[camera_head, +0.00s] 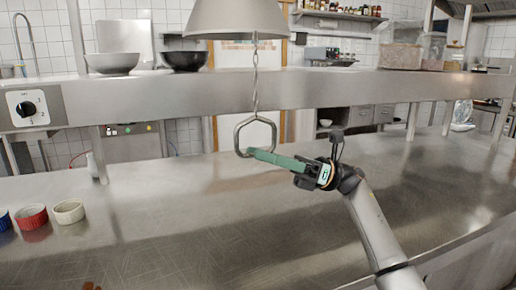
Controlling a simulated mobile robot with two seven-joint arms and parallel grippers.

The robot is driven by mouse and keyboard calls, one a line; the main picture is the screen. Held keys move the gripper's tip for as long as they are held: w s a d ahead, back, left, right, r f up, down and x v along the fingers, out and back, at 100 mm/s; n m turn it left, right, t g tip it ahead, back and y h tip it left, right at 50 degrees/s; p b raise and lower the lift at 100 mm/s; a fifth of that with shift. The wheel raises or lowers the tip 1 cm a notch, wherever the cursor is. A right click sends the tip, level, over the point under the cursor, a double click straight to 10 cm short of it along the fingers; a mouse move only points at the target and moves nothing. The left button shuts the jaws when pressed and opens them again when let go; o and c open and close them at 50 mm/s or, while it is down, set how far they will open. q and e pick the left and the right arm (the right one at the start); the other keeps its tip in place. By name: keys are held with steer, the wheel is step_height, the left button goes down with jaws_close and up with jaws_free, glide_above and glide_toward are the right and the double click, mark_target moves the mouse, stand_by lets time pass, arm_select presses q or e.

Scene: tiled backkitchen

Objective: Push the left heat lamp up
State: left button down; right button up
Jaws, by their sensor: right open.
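The heat lamp (238,18) is a grey metal shade at the top centre, cut off by the frame's upper edge. A chain (256,75) hangs below it and ends in a hexagonal metal handle (239,131). My right gripper (252,152) has green fingers and comes in from the right. Its fingertips are at the lower part of the handle; I cannot tell whether they touch it. The right gripper is open. My left gripper is not in view.
A steel counter (300,210) spans the view and is mostly bare. A red ramekin (32,216) and a cream ramekin (69,211) stand at its left. A steel shelf (170,95) crosses above the counter, carrying a grey bowl (112,62) and a black bowl (185,60).

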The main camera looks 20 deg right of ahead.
steer(key=shift+x, duration=0.8)
steer(key=shift+c, duration=0.3)
jaws_close()
stand_by(0.6)
